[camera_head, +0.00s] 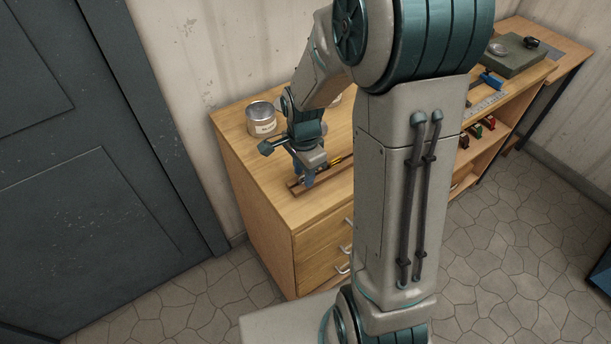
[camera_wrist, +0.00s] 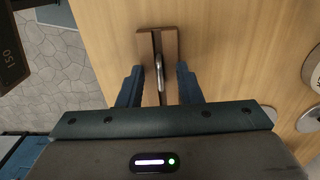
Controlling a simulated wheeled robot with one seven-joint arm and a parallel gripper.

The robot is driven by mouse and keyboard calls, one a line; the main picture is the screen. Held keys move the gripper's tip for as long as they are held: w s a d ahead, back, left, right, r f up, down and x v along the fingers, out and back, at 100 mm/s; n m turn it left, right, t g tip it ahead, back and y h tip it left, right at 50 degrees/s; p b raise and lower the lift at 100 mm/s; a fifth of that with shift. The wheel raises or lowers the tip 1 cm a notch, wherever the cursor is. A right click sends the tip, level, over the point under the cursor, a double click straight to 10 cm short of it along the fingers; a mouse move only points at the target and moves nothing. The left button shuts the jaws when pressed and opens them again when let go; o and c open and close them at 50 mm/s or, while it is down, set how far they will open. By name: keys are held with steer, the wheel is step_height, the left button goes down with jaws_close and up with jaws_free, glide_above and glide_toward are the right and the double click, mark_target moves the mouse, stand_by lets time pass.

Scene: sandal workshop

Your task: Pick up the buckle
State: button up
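A narrow brown wooden holder (camera_wrist: 172,42) with a dark slot lies on the wooden cabinet top. A slim silvery piece, seemingly the buckle (camera_wrist: 159,66), stands edge-on in the slot. My gripper (camera_wrist: 159,74) is open in the wrist view, with one blue finger on each side of the holder. The buckle lies between the fingers, and gaps show on both sides. In the head view, my gripper (camera_head: 307,180) is low over the holder (camera_head: 295,187) near the cabinet's left part. The buckle cannot be made out there, and my arm hides part of the cabinet top.
A labelled tin (camera_head: 262,121) stands behind my gripper, close to the wall. Farther right are a blue-handled tool (camera_head: 489,80) and a grey-green block (camera_head: 515,58). The cabinet's front-left top is clear.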

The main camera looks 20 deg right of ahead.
steer(key=shift+f, duration=0.15)
jaws_close()
